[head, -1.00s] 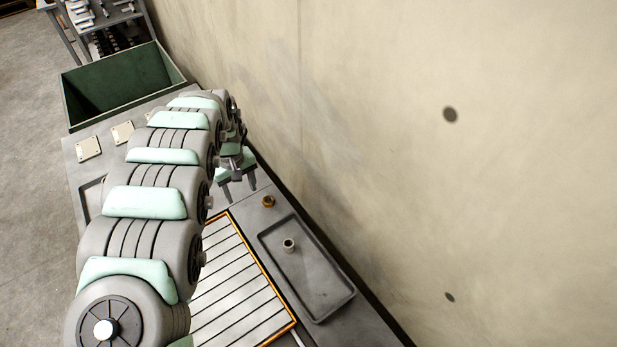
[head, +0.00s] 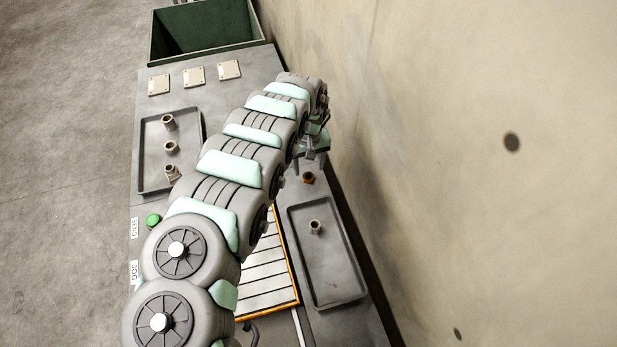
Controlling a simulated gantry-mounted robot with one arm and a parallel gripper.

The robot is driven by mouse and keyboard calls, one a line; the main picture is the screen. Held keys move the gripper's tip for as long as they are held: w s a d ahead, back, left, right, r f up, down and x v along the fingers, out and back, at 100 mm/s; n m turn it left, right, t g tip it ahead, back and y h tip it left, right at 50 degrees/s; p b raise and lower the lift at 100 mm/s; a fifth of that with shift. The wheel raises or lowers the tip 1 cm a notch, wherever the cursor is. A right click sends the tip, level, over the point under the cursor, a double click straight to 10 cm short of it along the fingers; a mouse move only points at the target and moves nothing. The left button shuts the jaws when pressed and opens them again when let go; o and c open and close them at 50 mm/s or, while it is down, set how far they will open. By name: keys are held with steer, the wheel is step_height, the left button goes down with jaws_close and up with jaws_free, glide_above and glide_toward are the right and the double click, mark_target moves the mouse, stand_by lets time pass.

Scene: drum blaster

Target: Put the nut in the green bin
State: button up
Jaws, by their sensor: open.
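A small brass-brown nut (head: 309,177) lies on the grey bench top, just beyond the far end of the right tray. My gripper (head: 310,164) is open and empty, with its two fingers pointing down. In the picture the fingertips are just above the nut, one to each side. I cannot tell how high they are over the bench. The green bin (head: 208,52) stands at the far end of the bench, and the visible part of its inside looks empty.
The right tray (head: 335,296) holds one grey fitting (head: 315,227). The left tray (head: 151,181) holds three metal fittings. An orange-edged slatted panel (head: 268,285) lies partly under my arm. A concrete wall (head: 480,200) runs close along the right side.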

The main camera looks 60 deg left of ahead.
mark_target(308, 176)
steer(key=shift+a+f+b, duration=0.1)
steer(key=shift+f+b, duration=0.5)
steer(key=shift+f, duration=1.85)
steer(key=shift+c, duration=0.4)
jaws_close()
